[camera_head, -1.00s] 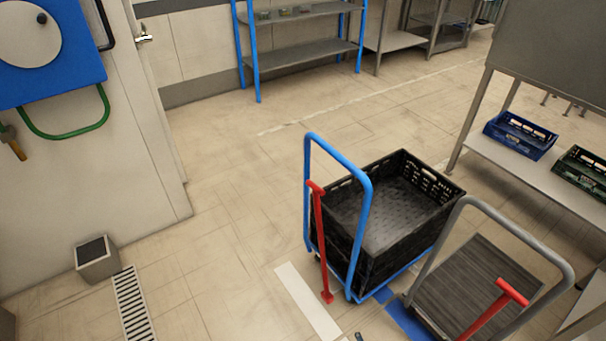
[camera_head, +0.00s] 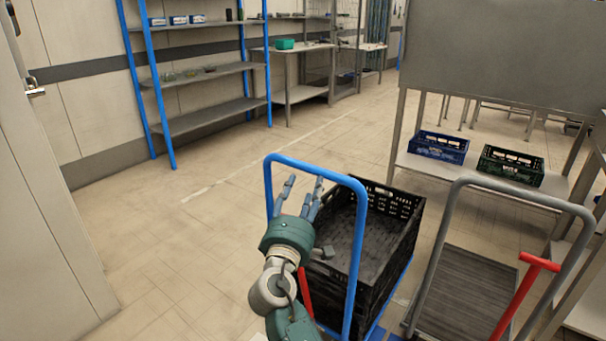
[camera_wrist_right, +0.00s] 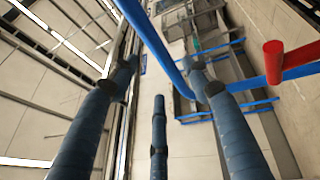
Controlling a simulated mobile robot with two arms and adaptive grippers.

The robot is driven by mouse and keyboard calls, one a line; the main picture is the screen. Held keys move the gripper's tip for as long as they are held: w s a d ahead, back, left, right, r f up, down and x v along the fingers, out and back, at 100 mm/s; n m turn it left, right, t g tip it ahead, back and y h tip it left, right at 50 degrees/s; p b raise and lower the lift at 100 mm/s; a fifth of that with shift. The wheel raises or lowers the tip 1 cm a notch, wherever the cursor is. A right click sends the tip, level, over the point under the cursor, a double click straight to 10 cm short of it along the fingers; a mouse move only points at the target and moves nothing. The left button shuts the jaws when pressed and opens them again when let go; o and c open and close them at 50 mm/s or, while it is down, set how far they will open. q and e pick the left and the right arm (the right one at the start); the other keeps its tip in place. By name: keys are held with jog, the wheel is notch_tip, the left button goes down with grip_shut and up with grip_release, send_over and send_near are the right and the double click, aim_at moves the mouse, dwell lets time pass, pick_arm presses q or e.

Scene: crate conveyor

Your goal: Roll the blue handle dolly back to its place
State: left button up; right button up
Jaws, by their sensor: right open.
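The blue handle dolly (camera_head: 357,250) stands in the lower middle of the head view, with a black crate (camera_head: 400,205) on it. The crate looks empty. My right gripper (camera_head: 303,187) is open, its fingers pointing up inside the outline of the blue handle in the head view. In the right wrist view the blue handle bar (camera_wrist_right: 153,38) runs diagonally near the spread fingers (camera_wrist_right: 160,68). I cannot tell whether they touch it. A red lever (camera_wrist_right: 274,63) shows at the right there. My forearm hides part of the dolly. My left gripper is out of view.
A grey handle dolly (camera_head: 455,295) with a bare deck stands close on the right. A steel table (camera_head: 500,55) with blue (camera_head: 438,147) and green crates (camera_head: 511,166) on its lower shelf is behind. A blue-post shelf (camera_head: 205,120) stands at the back left. The floor left of the dolly is clear.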

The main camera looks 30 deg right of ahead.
aim_at(311, 170)
jog(key=x, duration=0.8)
jog(key=shift+w+d, duration=0.2)
jog(key=shift+w, duration=0.15)
grip_shut()
